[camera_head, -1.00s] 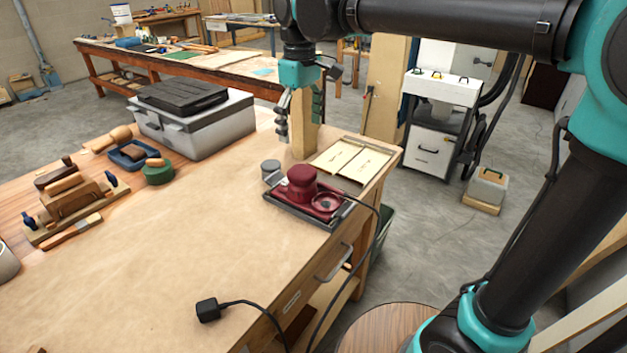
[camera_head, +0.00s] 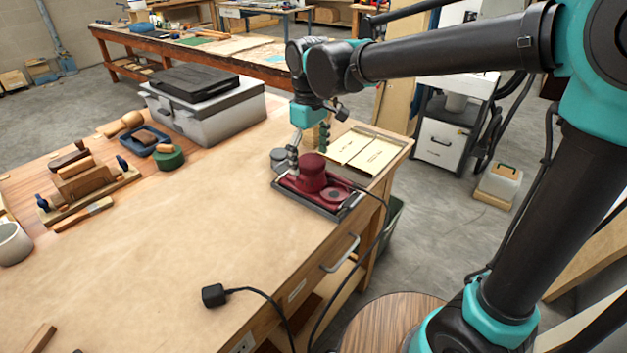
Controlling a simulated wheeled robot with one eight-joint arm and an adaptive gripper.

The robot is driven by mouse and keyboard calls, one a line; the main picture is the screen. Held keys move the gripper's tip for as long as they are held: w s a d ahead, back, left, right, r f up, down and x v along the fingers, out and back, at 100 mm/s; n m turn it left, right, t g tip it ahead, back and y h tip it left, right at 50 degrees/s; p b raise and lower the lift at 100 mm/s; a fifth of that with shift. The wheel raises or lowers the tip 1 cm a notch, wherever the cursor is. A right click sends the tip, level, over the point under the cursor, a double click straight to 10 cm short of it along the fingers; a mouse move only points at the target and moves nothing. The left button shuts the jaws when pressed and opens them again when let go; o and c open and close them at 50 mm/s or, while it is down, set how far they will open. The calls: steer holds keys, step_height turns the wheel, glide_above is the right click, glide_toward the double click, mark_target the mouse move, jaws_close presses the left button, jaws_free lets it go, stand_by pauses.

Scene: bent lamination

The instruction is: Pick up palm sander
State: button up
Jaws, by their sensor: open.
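The palm sander (camera_head: 313,176) is dark red with a round knob-like top, and sits on a dark flat base at the right edge of the workbench (camera_head: 190,240). Its black cord runs off to the right and over the bench edge. My gripper (camera_head: 308,148) points down just behind the sander's top, with its fingers apart. One finger is left of the top and the other is behind it to the right. I cannot tell whether either finger touches the sander.
A grey cylinder (camera_head: 281,159) stands close left of the gripper. Light panels (camera_head: 362,150) lie behind right. A black plug (camera_head: 214,295) lies in front. The bench middle is clear.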

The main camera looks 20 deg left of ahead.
mark_target(313, 172)
steer(key=f, duration=0.3)
steer(key=d+f, duration=0.1)
steer(key=f, duration=0.1)
steer(key=shift+w, duration=0.15)
steer(key=c, duration=1.6)
steer(key=shift+r, duration=0.1)
steer(key=shift+c, duration=0.2)
